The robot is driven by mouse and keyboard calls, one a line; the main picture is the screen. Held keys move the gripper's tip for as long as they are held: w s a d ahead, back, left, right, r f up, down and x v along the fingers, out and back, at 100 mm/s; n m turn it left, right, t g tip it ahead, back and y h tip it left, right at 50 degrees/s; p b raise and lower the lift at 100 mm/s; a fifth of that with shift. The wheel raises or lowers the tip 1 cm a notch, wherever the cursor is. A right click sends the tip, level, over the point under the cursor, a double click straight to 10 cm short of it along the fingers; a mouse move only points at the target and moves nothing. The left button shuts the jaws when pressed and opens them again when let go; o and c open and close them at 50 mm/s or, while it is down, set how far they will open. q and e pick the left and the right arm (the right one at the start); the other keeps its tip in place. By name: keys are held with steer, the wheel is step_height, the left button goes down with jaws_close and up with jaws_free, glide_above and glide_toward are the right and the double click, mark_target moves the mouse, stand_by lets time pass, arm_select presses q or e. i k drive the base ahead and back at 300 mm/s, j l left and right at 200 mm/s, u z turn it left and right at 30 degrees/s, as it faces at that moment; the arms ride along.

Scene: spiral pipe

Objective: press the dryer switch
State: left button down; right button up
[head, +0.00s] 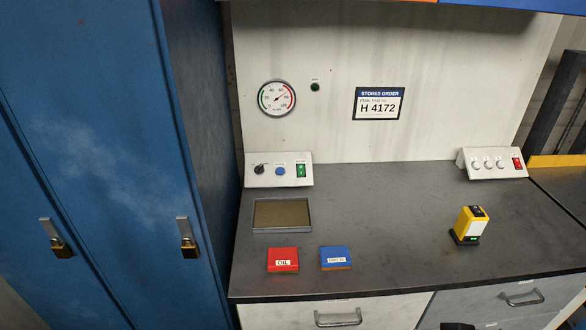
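Two sloped white control boxes stand at the back of the dark bench. The left box (279,179) carries a black knob (259,169), a blue round button (280,171) and a green rocker switch (301,170). The right box (493,173) carries several white knobs (488,164) and a red rocker switch (517,163). The small labels above these controls are too small to read, so I cannot tell which control is the dryer switch.
The bench top (390,220) holds a shallow grey tray (282,229), a red OIL box (283,260), a blue box (336,258) and a yellow device (470,225) in a dark base. Blue lockers (100,150) stand left. A gauge (277,98) and sign (379,103) are on the wall.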

mark_target(300, 167)
steer(key=i+l+u, duration=0.15)
steer(key=u, duration=0.2)
steer(key=i+l+u, duration=0.1)
steer(key=u, duration=0.25)
steer(key=l+u, duration=0.25)
steer(key=u, duration=0.15)
steer(key=i, duration=0.05)
